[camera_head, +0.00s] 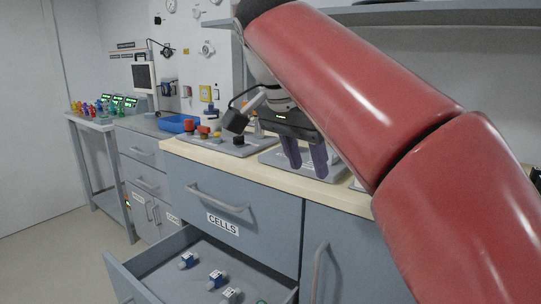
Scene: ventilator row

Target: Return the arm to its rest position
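My gripper (306,168) hangs at the end of my red arm, above the light worktop (350,197) near the middle of the view. Its two dark purple fingers point down with a gap between them, and nothing shows in the gap. They are in front of a grey plate (275,157) on the worktop; I cannot tell whether they touch it. My arm reaches in from the right and hides much of the worktop and wall behind it.
The drawer below the "CELLS" front (222,222) is pulled open (125,280), with several small blue-and-white items inside. A blue tray (178,124), a monitor (144,77) and a side table (72,116) with colourful items stand left. A shelf (430,16) runs above. Floor at left is clear.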

